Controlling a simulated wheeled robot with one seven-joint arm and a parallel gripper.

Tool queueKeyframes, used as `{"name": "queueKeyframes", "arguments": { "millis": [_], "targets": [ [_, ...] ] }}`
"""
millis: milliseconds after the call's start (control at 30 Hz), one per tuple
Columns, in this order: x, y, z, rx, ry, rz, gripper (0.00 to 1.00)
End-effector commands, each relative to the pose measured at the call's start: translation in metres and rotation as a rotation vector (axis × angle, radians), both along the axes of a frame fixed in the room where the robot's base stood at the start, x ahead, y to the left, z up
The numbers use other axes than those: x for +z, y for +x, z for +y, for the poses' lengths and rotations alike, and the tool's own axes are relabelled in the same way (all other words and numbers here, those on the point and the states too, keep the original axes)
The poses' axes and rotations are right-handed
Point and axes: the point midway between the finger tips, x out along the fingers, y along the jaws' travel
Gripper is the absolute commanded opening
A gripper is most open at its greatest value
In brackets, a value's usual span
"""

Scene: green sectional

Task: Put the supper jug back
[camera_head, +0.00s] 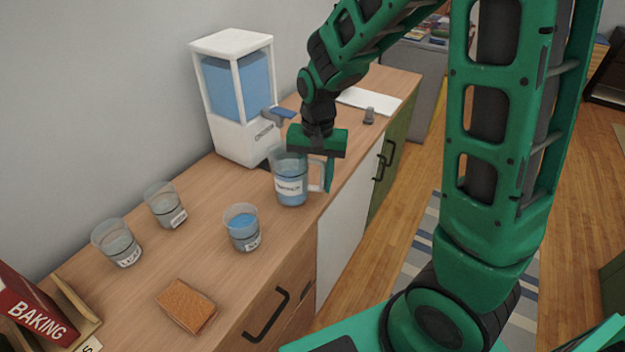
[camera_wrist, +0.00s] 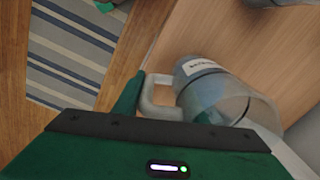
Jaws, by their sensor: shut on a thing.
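The jug (camera_head: 291,183) is clear, with a white label and blue liquid inside, and stands upright at the front edge of the counter, by the dispenser. My gripper (camera_head: 326,172) is over its right side, shut on its pale handle. In the wrist view the jug (camera_wrist: 212,92) and its handle (camera_wrist: 155,97) show just beyond my gripper (camera_wrist: 135,95). I cannot tell whether the jug's base touches the counter.
A white dispenser (camera_head: 236,138) with blue liquid stands behind the jug. Several labelled glasses, one (camera_head: 242,231) with blue liquid, stand to the left. A brown sponge-like block (camera_head: 186,305) lies in front. A baking book (camera_head: 35,312) is at lower left. A white board (camera_head: 368,101) lies farther back.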

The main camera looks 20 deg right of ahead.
Motion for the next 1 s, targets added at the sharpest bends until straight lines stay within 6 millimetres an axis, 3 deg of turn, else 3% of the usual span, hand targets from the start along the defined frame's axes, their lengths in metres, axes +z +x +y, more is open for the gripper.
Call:
{"name": "queueKeyframes", "arguments": {
  "millis": [33, 67, 133, 567, 1000],
  "targets": [
    [-0.001, 0.000, 0.000, 0.000, 0.000, 0.000, 0.00],
    [-0.002, 0.000, 0.000, 0.000, 0.000, 0.000, 0.43],
    [-0.001, 0.000, 0.000, 0.000, 0.000, 0.000, 0.57],
    [0.009, 0.001, 0.000, -0.001, 0.001, -0.003, 0.57],
    [0.090, 0.001, -0.002, -0.002, 0.001, -0.004, 0.57]
  ]
}}
